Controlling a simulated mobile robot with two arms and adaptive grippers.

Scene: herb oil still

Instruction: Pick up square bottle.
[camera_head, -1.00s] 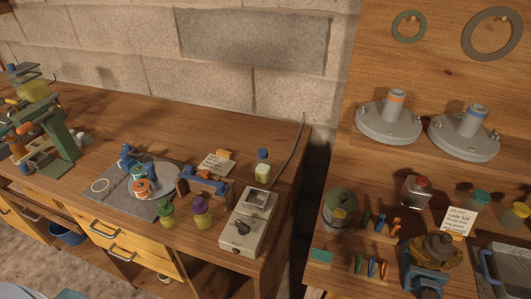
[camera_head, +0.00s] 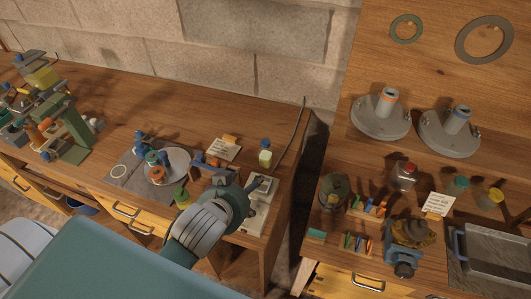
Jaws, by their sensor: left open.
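A small bottle (camera_head: 265,155) with a blue cap and pale yellow contents stands upright at the right end of the left bench. A clear, square-sided bottle (camera_head: 404,178) with a red cap stands on the right bench. I cannot tell for certain which one is the square bottle. My left gripper (camera_head: 253,186) is open and empty, above the front right of the left bench. It is in front of the blue-capped bottle and apart from it. The gripper partly hides the grey instrument and hides the purple-capped bottle. My right gripper is not in view.
A grey instrument (camera_head: 258,213) with a cable sits below the left gripper. A green-capped bottle (camera_head: 181,197) and a paper card (camera_head: 224,148) are nearby. A gap (camera_head: 305,190) separates the two benches. A green canister (camera_head: 333,192) stands on the right bench.

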